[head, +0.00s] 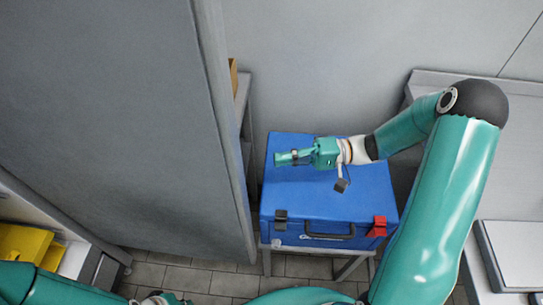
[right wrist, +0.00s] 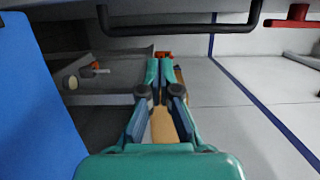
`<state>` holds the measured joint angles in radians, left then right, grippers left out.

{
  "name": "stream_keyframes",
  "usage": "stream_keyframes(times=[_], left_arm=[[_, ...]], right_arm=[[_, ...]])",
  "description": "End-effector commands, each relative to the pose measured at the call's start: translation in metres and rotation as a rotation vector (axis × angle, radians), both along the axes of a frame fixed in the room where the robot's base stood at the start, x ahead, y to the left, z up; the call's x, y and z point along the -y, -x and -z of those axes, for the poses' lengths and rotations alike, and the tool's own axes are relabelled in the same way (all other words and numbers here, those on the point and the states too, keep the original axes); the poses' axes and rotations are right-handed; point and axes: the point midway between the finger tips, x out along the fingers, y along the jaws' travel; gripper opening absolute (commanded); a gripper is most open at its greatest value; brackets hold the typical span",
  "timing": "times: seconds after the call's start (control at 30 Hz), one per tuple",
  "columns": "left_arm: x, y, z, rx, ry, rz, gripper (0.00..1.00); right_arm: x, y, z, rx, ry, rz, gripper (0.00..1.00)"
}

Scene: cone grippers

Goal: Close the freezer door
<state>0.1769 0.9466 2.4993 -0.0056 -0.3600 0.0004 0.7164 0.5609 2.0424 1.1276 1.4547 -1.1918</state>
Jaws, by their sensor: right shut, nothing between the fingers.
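A tall grey panel (head: 110,120), which looks like the freezer door, fills the left of the head view. Its long vertical edge stands to the left of a blue case. I cannot tell how far the door is open, and no hinge or seal shows. My right gripper (head: 280,158) is shut and empty, above the case lid and to the right of the panel edge, apart from it. In the right wrist view its closed fingers (right wrist: 160,65) point ahead. Of my left gripper, only a small part seems to show at the bottom edge of the head view.
The blue case (head: 325,200) stands on a metal stand under my right gripper. A light counter (head: 515,255) is at the right. Yellow items (head: 30,243) lie on a shelf at lower left. A dark bar handle (right wrist: 185,28) crosses the top of the wrist view.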

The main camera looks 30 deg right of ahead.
Motion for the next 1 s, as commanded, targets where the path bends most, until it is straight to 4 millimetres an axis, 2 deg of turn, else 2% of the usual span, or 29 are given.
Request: stream_keyframes(times=[0.17,0.47,0.7,1.0], left_arm=[[0.0,0.0,-0.008,0.0,0.0,0.0,0.0],[0.0,0.0,-0.022,0.001,0.0,0.0,0.0],[0.0,0.0,-0.031,0.001,0.0,0.0,0.0],[0.0,0.0,-0.032,0.001,0.0,0.0,0.0]], right_arm=[[-0.023,-0.008,-0.002,-0.002,-0.001,0.009,0.0],[-0.078,-0.029,-0.002,-0.004,0.0,0.012,0.0],[-0.094,-0.003,-0.001,-0.005,0.0,0.019,0.0],[-0.098,0.004,0.001,-0.002,0.002,0.02,0.0]])
